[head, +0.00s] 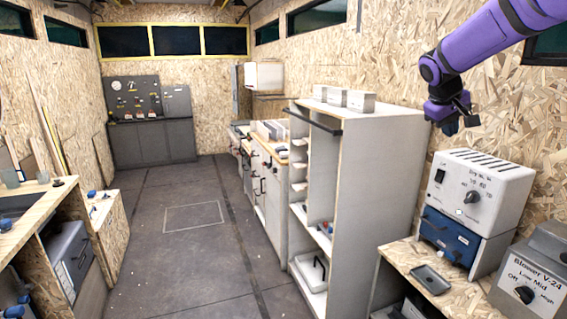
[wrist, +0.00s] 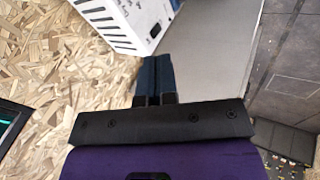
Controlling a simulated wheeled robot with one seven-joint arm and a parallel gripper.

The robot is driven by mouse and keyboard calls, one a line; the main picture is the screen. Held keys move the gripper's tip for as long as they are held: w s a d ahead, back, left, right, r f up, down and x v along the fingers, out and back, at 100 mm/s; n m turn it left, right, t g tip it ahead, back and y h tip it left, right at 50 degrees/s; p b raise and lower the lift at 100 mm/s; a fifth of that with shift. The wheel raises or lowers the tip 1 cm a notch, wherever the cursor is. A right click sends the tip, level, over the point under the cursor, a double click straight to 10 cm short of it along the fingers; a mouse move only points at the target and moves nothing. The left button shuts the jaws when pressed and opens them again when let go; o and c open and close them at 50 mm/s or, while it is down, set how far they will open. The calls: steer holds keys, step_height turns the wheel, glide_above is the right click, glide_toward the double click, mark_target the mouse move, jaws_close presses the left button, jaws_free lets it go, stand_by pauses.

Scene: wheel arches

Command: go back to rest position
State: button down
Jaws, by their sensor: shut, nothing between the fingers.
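My purple arm comes in from the top right of the head view. My gripper (head: 451,124) hangs at its end, pointing down, in front of the chipboard wall and above the white control box. In the wrist view my gripper (wrist: 154,72) shows its two dark fingers pressed together with nothing between them. It touches nothing that I can see.
A white box with a knob (head: 482,187) stands on a blue box (head: 449,237) on a bench (head: 398,262) at the right. A grey blower unit (head: 534,283) is beside them. A tall white shelf (head: 362,190) stands left of the arm. The floor (head: 190,235) in the middle is clear.

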steer(key=s+a+r+m+t+y, duration=0.1)
steer(key=s+a+y, duration=0.15)
steer(key=s, duration=0.85)
steer(key=s+a+r+y, duration=0.1)
steer(key=s+a, duration=0.3)
steer(key=s, duration=0.7)
steer(key=s+a+f+y, duration=0.1)
steer(key=s+a+f, duration=0.1)
steer(key=s, duration=0.6)
steer(key=s+a+f+y, duration=0.1)
steer(key=s+a+f, duration=0.2)
steer(key=s, duration=0.5)
steer(key=shift+f+m+t, duration=0.3)
steer(key=shift+f+m, duration=0.1)
steer(key=shift+a, duration=0.1)
